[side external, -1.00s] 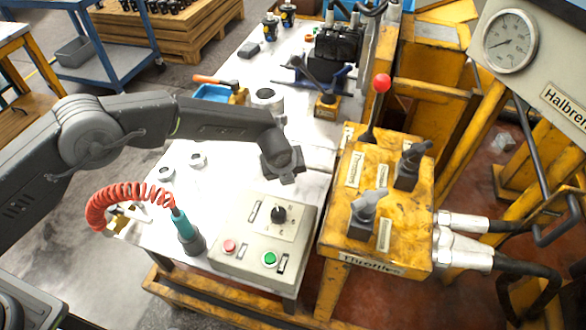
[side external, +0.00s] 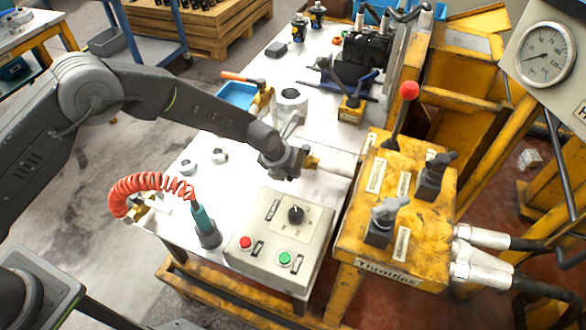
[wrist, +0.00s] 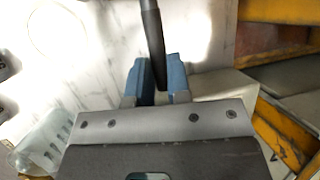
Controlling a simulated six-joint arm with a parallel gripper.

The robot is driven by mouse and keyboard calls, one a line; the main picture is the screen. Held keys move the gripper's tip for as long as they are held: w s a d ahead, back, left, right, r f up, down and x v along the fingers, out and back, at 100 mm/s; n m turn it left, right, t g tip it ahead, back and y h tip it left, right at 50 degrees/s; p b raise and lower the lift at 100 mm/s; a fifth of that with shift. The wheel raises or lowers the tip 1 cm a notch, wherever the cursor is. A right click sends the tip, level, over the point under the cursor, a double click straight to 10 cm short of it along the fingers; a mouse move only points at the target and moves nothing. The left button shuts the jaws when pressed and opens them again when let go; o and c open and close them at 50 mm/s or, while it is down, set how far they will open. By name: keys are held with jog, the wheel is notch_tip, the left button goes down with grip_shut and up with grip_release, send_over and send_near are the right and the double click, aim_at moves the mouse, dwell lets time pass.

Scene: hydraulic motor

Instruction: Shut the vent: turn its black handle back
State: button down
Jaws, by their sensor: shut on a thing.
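The black handle (wrist: 152,35) shows in the wrist view as a dark rod running down from the top edge between my two blue-grey fingers. My gripper (wrist: 159,66) is shut on it, and the rod's lower end lies between the fingers. In the side view my gripper (side external: 303,160) is low over the white table, behind the grey control box and left of the yellow throttle block. There the handle and the vent body cannot be made out clearly; my gripper and wrist cover that spot.
The grey control box (side external: 280,240) stands in front of my gripper. The yellow throttle block (side external: 395,210) with its red-knobbed lever (side external: 408,92) is on the right. A red coiled hose (side external: 145,185) is at the left.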

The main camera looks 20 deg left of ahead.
jog(key=shift+a, duration=0.15)
jog(key=c, duration=1.1)
grip_release()
jog(key=v, duration=1.4)
jog(key=shift+f, duration=0.1)
